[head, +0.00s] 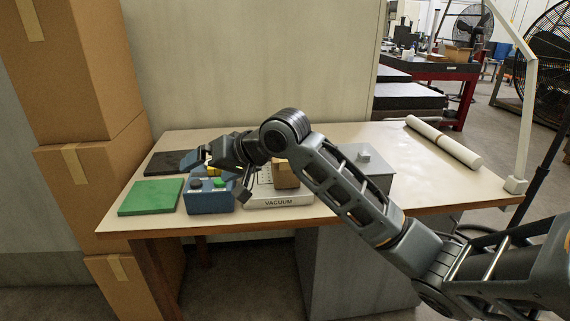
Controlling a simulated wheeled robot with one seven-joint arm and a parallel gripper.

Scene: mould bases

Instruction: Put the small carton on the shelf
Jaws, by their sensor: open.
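A small brown carton (285,177) sits on the white device marked VACUUM (280,201), in the middle of the table, partly behind my arm. My gripper (219,174) is open and empty, left of the carton and above the blue box with knobs (209,201). Whether it touches anything there, I cannot tell. I cannot make out a clear shelf in this view.
The pale table (430,185) also bears a green mat (151,197), a dark plate (168,163), a grey box (374,177) behind my arm, a white roll (443,142) and a lamp (516,185). Large cartons (88,190) are stacked at left. The table's right part is mostly clear.

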